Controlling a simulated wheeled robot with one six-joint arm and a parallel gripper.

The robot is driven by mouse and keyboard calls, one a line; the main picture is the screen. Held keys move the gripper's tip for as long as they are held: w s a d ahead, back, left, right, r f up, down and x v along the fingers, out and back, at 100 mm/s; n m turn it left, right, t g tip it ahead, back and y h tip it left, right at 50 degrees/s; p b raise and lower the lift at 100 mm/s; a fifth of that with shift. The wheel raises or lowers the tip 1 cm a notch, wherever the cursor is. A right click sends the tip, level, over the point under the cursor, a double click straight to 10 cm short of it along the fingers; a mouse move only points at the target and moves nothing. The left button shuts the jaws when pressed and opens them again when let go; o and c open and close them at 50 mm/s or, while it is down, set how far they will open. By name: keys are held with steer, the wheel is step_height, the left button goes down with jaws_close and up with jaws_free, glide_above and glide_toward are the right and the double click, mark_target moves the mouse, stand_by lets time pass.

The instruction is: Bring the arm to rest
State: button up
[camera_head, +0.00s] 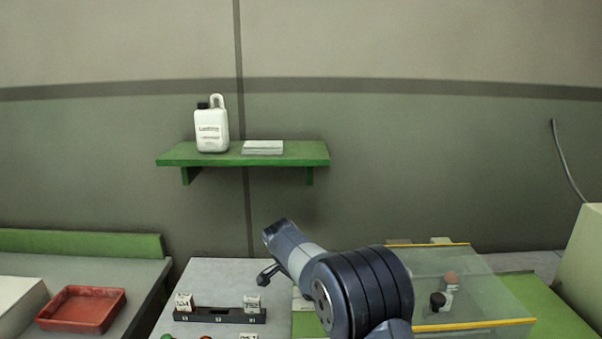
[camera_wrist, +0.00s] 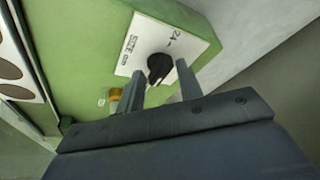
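My arm (camera_head: 365,290) rises from the bottom of the head view and bends to the left over the workbench. My gripper (camera_wrist: 160,69) shows in the wrist view with its two grey fingers apart. A black knob (camera_wrist: 159,66) on a white plate (camera_wrist: 137,47) with printed marks appears between the fingertips. I see no object clearly held, and I cannot tell how far the knob is from the fingers. In the head view the fingers are not clearly visible.
A clear cover with yellow edges (camera_head: 478,323) stands right of my arm, small items showing through it. A black rack (camera_head: 219,315) with white labelled blocks is on the left. A red tray (camera_head: 83,309) lies farther left. A green shelf (camera_head: 300,153) holds a white jug (camera_head: 211,131).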

steer(key=shift+s+d+n+t+y+p, duration=0.1)
steer(key=shift+n+t+y+p, duration=0.25)
steer(key=shift+n, duration=0.75)
steer(key=shift+d+n+t+y+p, duration=0.15)
steer(key=shift+n+y+p, duration=0.25)
steer(key=shift+n, duration=0.7)
